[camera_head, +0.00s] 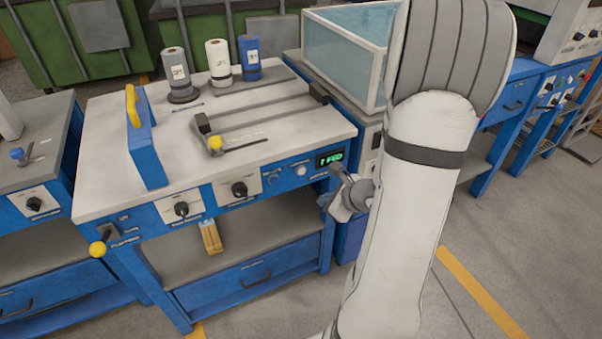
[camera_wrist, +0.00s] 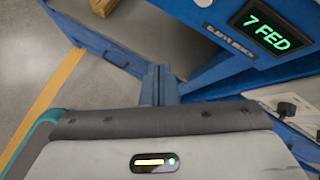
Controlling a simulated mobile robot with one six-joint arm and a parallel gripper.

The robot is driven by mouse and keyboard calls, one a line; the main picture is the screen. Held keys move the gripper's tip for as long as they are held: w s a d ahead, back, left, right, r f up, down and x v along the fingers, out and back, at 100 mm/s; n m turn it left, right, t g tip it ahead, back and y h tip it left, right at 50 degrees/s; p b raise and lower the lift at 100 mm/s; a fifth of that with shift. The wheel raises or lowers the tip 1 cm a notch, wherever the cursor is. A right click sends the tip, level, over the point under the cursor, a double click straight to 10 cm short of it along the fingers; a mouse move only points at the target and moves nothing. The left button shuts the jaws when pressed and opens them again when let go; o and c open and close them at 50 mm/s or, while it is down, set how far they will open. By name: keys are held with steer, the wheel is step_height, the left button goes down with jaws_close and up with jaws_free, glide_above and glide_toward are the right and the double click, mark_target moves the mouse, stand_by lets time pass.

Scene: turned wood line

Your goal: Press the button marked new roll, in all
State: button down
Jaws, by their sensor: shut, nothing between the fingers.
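A round white button (camera_head: 301,170) sits on the blue front panel of the middle bench, left of a green-lit display (camera_head: 329,158). The wrist view shows a pale round button (camera_wrist: 204,3) at the top edge, partly cut off, and the display (camera_wrist: 270,30) reading "7 FED". In the head view my gripper (camera_head: 328,200) is in front of the bench's right corner, below the display, apart from the button.
The panel also has a blue knob (camera_head: 274,178) and black rotary switches (camera_head: 239,188). Three spools, including a white one (camera_head: 218,58), stand on the bench top (camera_head: 180,145). A yellow-knobbed lever (camera_head: 98,249) juts out at left. A water tank (camera_head: 345,45) stands behind my arm.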

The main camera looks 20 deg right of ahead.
mark_target(301, 171)
steer(key=w+p, duration=0.1)
steer(key=w, duration=0.7)
steer(key=shift+w+a, duration=0.2)
steer(key=shift+w, duration=0.2)
steer(key=shift+w, duration=0.1)
stand_by(1.9)
steer(key=shift+w, duration=0.35)
steer(key=shift+w, duration=0.35)
stand_by(0.5)
steer(key=shift+s+b, duration=0.15)
steer(key=shift+b, duration=0.15)
steer(key=shift+s, duration=0.65)
